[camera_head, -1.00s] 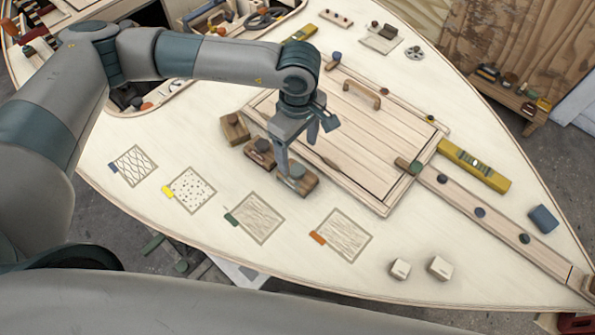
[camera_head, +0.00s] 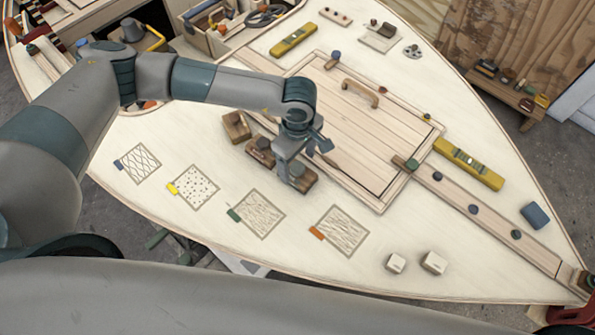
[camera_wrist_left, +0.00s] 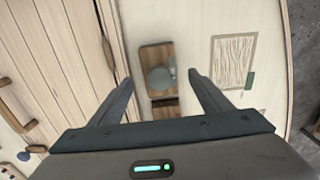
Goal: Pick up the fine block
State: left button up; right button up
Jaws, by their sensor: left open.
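No label shows which one is the fine block. My left gripper (camera_head: 289,172) is open, pointing down over the right block and partly hiding it. In the left wrist view the right block (camera_wrist_left: 152,58) with its grey knob shows between and beyond the open fingers (camera_wrist_left: 160,86). Part of the middle block (camera_wrist_left: 165,109) shows nearer the palm. Contact cannot be told. My right gripper is not seen.
The hatch panel (camera_head: 350,135) with a wooden handle (camera_head: 360,92) lies just behind the blocks. Patterned squares with coloured tabs, such as the green-tabbed one (camera_head: 258,214), lie in front. A yellow level (camera_head: 468,164) and two pale cubes (camera_head: 433,263) are to the right.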

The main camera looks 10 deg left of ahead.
aim_at(297, 167)
pick_arm(q)
jog(key=shift+f+p, duration=0.6)
jog(key=shift+p, duration=0.1)
notch_tip(297, 167, down, 2)
jog(key=shift+f+p, duration=0.1)
jog(key=shift+p, duration=0.4)
jog(key=shift+f, duration=0.5)
jog(key=c, duration=1.3)
